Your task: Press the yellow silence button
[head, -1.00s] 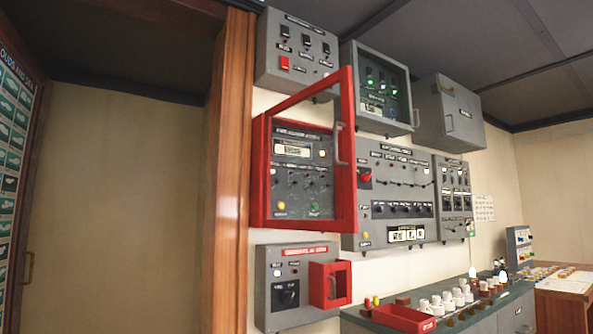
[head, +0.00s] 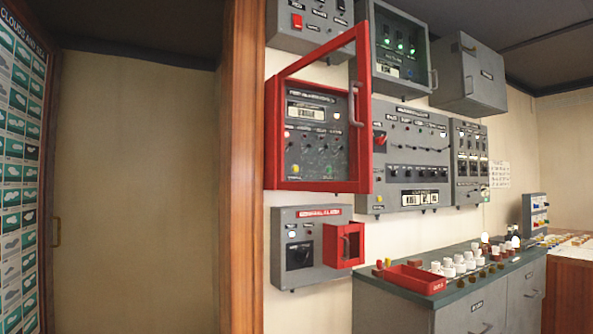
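A small yellow button (head: 296,169) sits at the lower left of the grey fire panel (head: 318,110), inside a red wall box. Its label is too small to read. The red-framed door (head: 364,130) of this box stands swung out toward me, with a grey handle (head: 355,106) on its right side. I see the panel through the door's frame; I cannot tell whether it is glazed. A pale yellowish button (head: 378,198) shows at the lower left of the grey switch panel (head: 405,150) to the right. My gripper is not in view.
Below hangs a general alarm box (head: 297,225) with a small red cover (head: 343,246). A grey-green cabinet (head: 410,304) stands at the lower right, carrying a red tray (head: 415,279) and several small parts. A wooden post (head: 243,180) stands left of the panels.

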